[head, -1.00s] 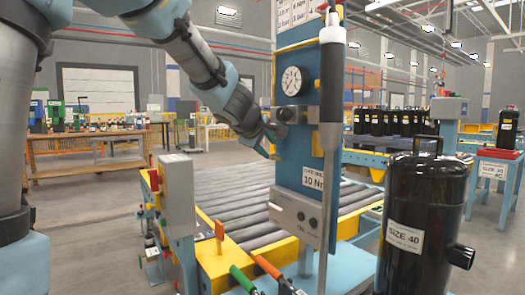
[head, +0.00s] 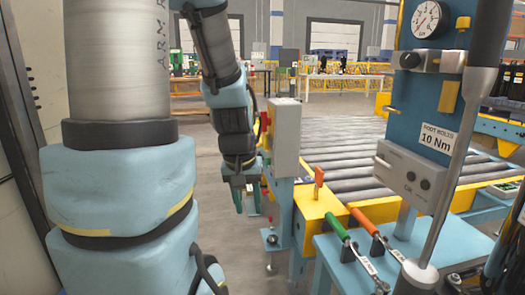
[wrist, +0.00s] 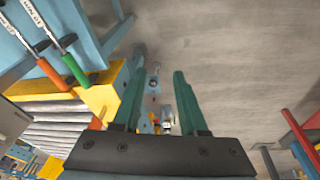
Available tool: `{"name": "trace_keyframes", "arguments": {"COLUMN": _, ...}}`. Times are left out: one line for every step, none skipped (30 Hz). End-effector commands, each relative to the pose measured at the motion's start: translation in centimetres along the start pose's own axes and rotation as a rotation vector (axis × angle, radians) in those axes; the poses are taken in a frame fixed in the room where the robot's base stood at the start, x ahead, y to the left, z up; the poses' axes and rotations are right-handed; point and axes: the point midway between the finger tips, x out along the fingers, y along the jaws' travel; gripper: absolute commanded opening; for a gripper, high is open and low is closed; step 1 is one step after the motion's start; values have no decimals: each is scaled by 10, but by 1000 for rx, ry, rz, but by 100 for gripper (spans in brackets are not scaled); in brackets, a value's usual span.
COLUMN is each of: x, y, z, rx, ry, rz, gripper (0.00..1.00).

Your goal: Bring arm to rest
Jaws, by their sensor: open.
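My arm hangs in front of the workstation in the head view. My gripper (head: 247,203) points down beside the grey control box on its left, over open floor. In the wrist view my gripper (wrist: 158,105) shows two green fingers spread apart with nothing between them. The floor and a blue foot of the conveyor frame show beyond the fingers.
The grey control box (head: 286,137) stands close right of my gripper. The yellow conveyor end (head: 318,228), the roller conveyor (head: 345,150) and the blue panel with a gauge (head: 425,85) lie further right. Green-handled (head: 337,228) and orange-handled (head: 364,222) wrenches lie on a blue bench. Floor (head: 225,250) below is clear.

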Motion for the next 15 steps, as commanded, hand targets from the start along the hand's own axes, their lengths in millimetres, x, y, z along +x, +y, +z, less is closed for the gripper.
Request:
{"name": "trace_keyframes", "arguments": {"x": 2, "y": -16, "z": 16, "rx": 14, "ry": -36, "rz": -27, "gripper": 42}}
{"name": "trace_keyframes", "arguments": {"x": 4, "y": -24, "z": 25, "rx": 26, "ry": -58, "rz": -44, "gripper": 42}}
{"name": "trace_keyframes", "arguments": {"x": 5, "y": -36, "z": 37, "rx": 42, "ry": -88, "rz": -65, "gripper": 42}}
{"name": "trace_keyframes", "arguments": {"x": -7, "y": -35, "z": 34, "rx": 47, "ry": -88, "rz": -67, "gripper": 42}}
{"name": "trace_keyframes", "arguments": {"x": -16, "y": -32, "z": 30, "rx": 47, "ry": -84, "rz": -64, "gripper": 42}}
{"name": "trace_keyframes", "arguments": {"x": -24, "y": -31, "z": 28, "rx": 47, "ry": -83, "rz": -63, "gripper": 42}}
{"name": "trace_keyframes", "arguments": {"x": -30, "y": -31, "z": 27, "rx": 46, "ry": -83, "rz": -63, "gripper": 42}}
{"name": "trace_keyframes", "arguments": {"x": -36, "y": -30, "z": 26, "rx": 46, "ry": -83, "rz": -63, "gripper": 42}}
{"name": "trace_keyframes", "arguments": {"x": -44, "y": -30, "z": 23, "rx": 46, "ry": -82, "rz": -63, "gripper": 42}}
{"name": "trace_keyframes", "arguments": {"x": -50, "y": -29, "z": 22, "rx": 46, "ry": -82, "rz": -62, "gripper": 42}}
{"name": "trace_keyframes", "arguments": {"x": -57, "y": -28, "z": 20, "rx": 46, "ry": -82, "rz": -62, "gripper": 42}}
{"name": "trace_keyframes", "arguments": {"x": -66, "y": -28, "z": 18, "rx": 46, "ry": -82, "rz": -62, "gripper": 42}}
{"name": "trace_keyframes", "arguments": {"x": -75, "y": -27, "z": 16, "rx": 46, "ry": -82, "rz": -62, "gripper": 42}}
{"name": "trace_keyframes", "arguments": {"x": -82, "y": -26, "z": 15, "rx": 46, "ry": -81, "rz": -62, "gripper": 42}}
{"name": "trace_keyframes", "arguments": {"x": -94, "y": -25, "z": 12, "rx": 46, "ry": -81, "rz": -62, "gripper": 42}}
